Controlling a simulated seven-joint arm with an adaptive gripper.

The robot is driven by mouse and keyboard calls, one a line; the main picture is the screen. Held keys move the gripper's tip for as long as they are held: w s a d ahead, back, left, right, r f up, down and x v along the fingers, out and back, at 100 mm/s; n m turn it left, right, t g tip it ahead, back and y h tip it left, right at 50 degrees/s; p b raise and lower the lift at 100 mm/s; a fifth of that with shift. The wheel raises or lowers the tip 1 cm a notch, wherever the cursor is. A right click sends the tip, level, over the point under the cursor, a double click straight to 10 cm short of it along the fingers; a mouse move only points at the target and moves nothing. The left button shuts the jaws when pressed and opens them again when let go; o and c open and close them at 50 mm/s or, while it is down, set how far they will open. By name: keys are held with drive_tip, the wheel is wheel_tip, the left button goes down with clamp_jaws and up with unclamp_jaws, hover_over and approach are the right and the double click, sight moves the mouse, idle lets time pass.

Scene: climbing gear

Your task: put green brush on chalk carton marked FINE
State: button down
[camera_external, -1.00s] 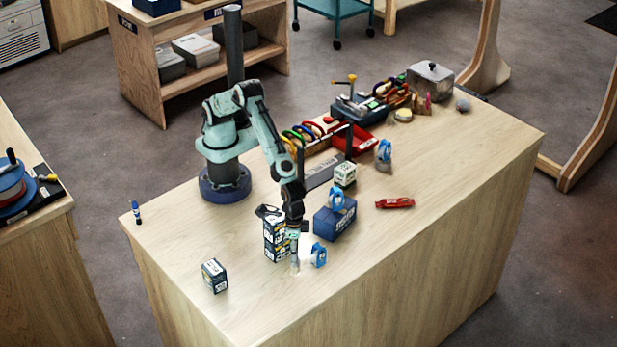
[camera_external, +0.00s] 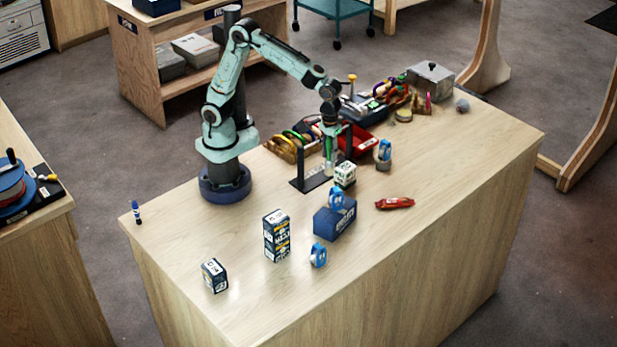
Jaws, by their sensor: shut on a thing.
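My gripper (camera_external: 330,141) is shut on a slim upright thing with green on it, which looks like the green brush (camera_external: 328,163). It holds the brush above the back middle of the table, by the black stand and just behind a small white-and-green carton (camera_external: 345,175). Other chalk cartons are dark with white print: two stacked (camera_external: 276,236) at the front middle and one alone (camera_external: 215,276) at the front left. The print is too small for me to tell which is marked FINE. The brush's lower end is hard to make out against the stand.
A blue box (camera_external: 335,222) carries a blue tape roll; another blue roll (camera_external: 318,255) stands in front. A red wrapped item (camera_external: 395,203) lies right. A black stand (camera_external: 312,181), red tray (camera_external: 362,143) and gear clutter the back. The front right tabletop is clear.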

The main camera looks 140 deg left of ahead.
drive_tip(key=s+a+r+n, duration=0.1)
drive_tip(key=s+a+n, duration=0.25)
drive_tip(key=s, duration=0.55)
drive_tip(key=s+a+r+n, duration=0.1)
drive_tip(key=s+a+n, duration=0.1)
drive_tip(key=s+n, duration=0.5)
drive_tip(key=m, duration=0.2)
hover_over(346, 166)
drive_tip(key=shift+d+f, duration=0.1)
drive_tip(key=shift+f, duration=6.35)
drive_tip(key=shift+f, duration=0.15)
drive_tip(key=c, duration=1)
unclamp_jaws()
